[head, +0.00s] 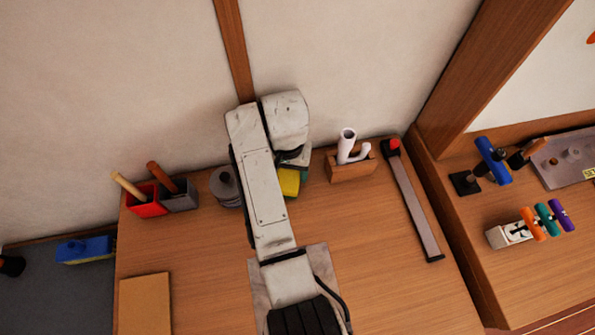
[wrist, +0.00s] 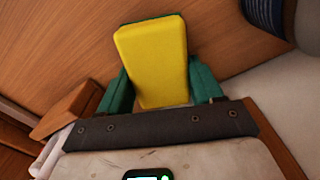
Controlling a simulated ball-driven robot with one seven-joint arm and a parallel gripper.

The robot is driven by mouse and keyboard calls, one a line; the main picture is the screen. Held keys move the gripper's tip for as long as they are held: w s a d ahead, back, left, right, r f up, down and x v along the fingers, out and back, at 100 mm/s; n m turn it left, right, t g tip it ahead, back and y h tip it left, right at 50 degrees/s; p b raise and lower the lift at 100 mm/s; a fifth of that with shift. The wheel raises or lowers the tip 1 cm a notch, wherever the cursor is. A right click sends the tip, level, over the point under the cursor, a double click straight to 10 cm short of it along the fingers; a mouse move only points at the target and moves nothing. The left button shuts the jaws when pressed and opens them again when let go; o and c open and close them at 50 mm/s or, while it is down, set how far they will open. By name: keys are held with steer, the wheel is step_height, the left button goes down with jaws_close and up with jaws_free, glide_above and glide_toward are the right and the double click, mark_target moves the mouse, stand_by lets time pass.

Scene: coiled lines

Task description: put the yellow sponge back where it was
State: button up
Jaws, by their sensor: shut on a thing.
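The yellow sponge (head: 289,182) shows in the head view as a small yellow patch beside my arm, near the back edge of the wooden table. In the wrist view the sponge (wrist: 152,60) is a yellow block with a green layer at its far edge. My gripper (wrist: 160,84) has green fingers, one on each side of the sponge, and is shut on it. In the head view my arm hides most of the gripper and part of the sponge. I cannot tell whether the sponge touches the table.
A grey container (head: 226,186) stands left of my arm. A wooden holder with white tubes (head: 350,168) is to the right, then a long grey bar with a red end (head: 415,205). Red (head: 146,200) and grey (head: 180,195) boxes stand at the left. The wall is close behind.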

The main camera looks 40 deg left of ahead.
steer(key=shift+a+f, duration=0.1)
steer(key=shift+f, duration=0.5)
steer(key=shift+r, duration=0.1)
steer(key=o, duration=1)
